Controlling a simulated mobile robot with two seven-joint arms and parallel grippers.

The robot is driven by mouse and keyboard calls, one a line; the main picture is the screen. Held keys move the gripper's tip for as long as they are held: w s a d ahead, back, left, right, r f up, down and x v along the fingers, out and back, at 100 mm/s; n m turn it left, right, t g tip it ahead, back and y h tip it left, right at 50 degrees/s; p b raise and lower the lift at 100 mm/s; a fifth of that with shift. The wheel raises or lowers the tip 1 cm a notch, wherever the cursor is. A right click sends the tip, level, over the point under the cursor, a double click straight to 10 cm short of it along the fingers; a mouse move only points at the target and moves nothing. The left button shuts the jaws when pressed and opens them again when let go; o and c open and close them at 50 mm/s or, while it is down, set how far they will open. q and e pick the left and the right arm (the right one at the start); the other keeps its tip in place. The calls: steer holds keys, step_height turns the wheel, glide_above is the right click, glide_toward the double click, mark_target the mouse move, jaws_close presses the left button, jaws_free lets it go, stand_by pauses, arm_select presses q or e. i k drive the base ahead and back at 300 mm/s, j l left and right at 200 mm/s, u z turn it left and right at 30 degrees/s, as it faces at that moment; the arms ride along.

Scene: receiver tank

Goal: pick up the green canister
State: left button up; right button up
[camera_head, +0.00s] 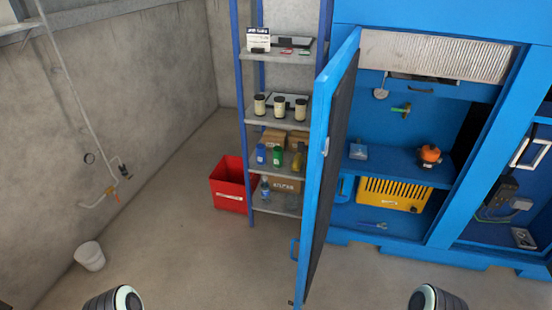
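A small green canister (277,155) stands upright on a middle-lower shelf of the blue-framed shelving rack (240,90). A blue canister (261,154) stands to its left. A yellow-olive bottle (298,158) stands to its right, close to the cabinet door. Brown boxes (298,139) sit behind, partly hidden. Rounded ends of my two arms show at the bottom edge, left and right. Neither gripper's fingers can be seen, and nothing of mine is near the canister.
The open blue cabinet door (321,150) stands just right of the rack and covers its right side. A red bin (229,185) is on the floor left of the rack. A white bucket (90,256) is by the left wall. The floor (190,255) in front is clear.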

mark_target(277, 151)
steer(key=i+j, duration=0.15)
steer(key=j, duration=0.15)
steer(key=i+j, duration=0.1)
steer(key=j, duration=0.25)
steer(key=i+j, duration=0.15)
steer(key=j, duration=0.15)
steer(key=i+j, duration=0.75)
steer(key=j, duration=0.2)
